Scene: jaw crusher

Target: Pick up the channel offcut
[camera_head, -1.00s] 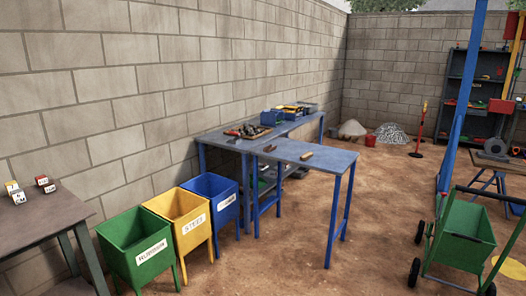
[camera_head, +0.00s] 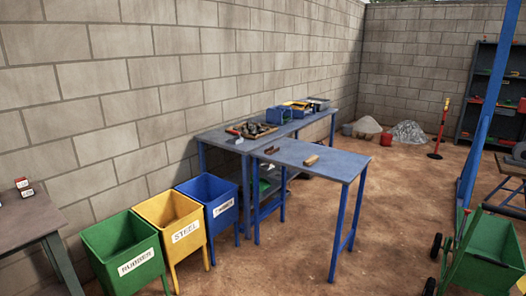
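A small dark brown piece (camera_head: 272,150), which may be the channel offcut, lies on the blue-legged side table (camera_head: 335,165) near its left end. It is too small to make out a channel shape. A tan block (camera_head: 311,160) lies to its right on the same table, apart from it. My gripper is not in view.
A longer workbench (camera_head: 225,139) against the wall holds a tray of dark parts (camera_head: 252,131) and blue boxes. Green (camera_head: 122,245), yellow (camera_head: 170,215) and blue (camera_head: 208,192) bins stand left of the side table. A green cart (camera_head: 490,250) is at right. Open dirt lies between.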

